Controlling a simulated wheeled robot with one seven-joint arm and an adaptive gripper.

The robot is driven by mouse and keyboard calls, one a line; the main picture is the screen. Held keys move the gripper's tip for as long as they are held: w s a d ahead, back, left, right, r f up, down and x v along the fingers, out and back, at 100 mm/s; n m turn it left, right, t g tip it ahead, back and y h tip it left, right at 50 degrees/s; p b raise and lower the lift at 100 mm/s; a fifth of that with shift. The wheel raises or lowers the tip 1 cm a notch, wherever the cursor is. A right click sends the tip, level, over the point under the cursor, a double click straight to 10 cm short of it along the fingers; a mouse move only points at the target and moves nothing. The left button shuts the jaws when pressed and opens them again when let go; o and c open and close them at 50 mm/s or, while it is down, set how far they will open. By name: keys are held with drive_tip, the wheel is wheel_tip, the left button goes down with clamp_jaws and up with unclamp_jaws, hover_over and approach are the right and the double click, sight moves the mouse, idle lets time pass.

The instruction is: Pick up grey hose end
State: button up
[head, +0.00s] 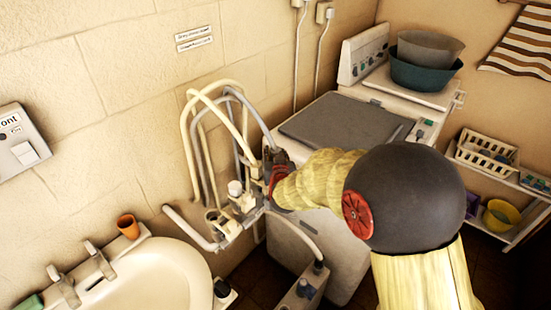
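A grey hose (254,108) arches beside cream hoses (193,147) on a rack (232,226) against the tiled wall. Its right-hand side comes down to my gripper (272,158). My gripper is small and dark here, at the right side of the hose loops, partly hidden by my own wrist and forearm. The grey hose end is not clearly visible near the fingers. I cannot tell whether the fingers touch the hose or are closed on it.
A washbasin (152,280) with taps (99,260) and an orange cup (128,226) is at lower left. Shelves with a white basket (487,152) are at right.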

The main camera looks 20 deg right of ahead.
drive_tip(key=c, duration=0.6)
clamp_jaws()
